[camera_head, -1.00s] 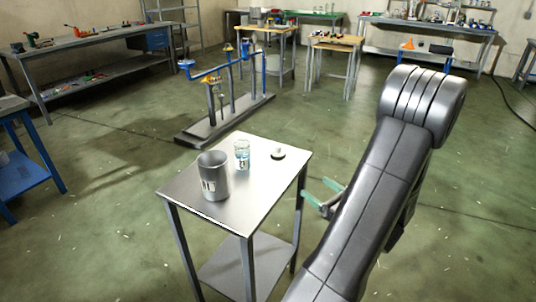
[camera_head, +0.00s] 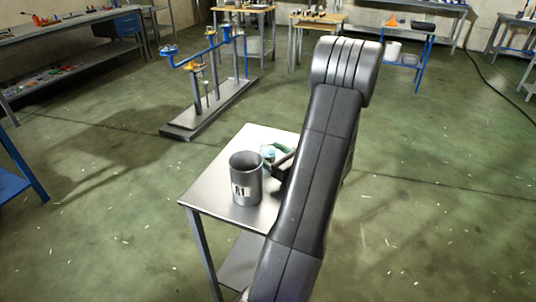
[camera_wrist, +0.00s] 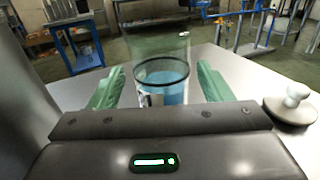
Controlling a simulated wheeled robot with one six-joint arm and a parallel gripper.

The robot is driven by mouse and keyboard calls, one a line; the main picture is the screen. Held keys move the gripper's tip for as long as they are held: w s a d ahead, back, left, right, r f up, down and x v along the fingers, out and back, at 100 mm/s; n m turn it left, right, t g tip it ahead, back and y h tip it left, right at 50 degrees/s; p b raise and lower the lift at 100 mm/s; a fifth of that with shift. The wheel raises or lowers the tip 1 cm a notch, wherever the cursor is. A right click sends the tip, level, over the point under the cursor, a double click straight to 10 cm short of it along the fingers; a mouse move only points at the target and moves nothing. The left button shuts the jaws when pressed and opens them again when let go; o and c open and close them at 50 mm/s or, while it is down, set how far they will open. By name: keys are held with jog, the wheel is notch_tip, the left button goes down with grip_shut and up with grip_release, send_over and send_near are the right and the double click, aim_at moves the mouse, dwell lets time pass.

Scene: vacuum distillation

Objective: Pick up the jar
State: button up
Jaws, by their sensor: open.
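The jar (camera_wrist: 165,85) is a clear glass cylinder with blue liquid, a dark ring and a label low on its side. It stands upright on the small metal table (camera_head: 215,188). My gripper (camera_wrist: 159,76) is open, its green fingers on either side of the jar, with visible gaps.
A pale knobbed stopper (camera_wrist: 291,104) lies on the table to the right. A blue-topped stand (camera_head: 212,105) is on the floor beyond.

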aim_at(262, 148)
jog(key=x, duration=0.4)
jog(key=shift+w+f, duration=0.1)
jog(key=shift+w, duration=0.1)
jog(key=c, duration=1.2)
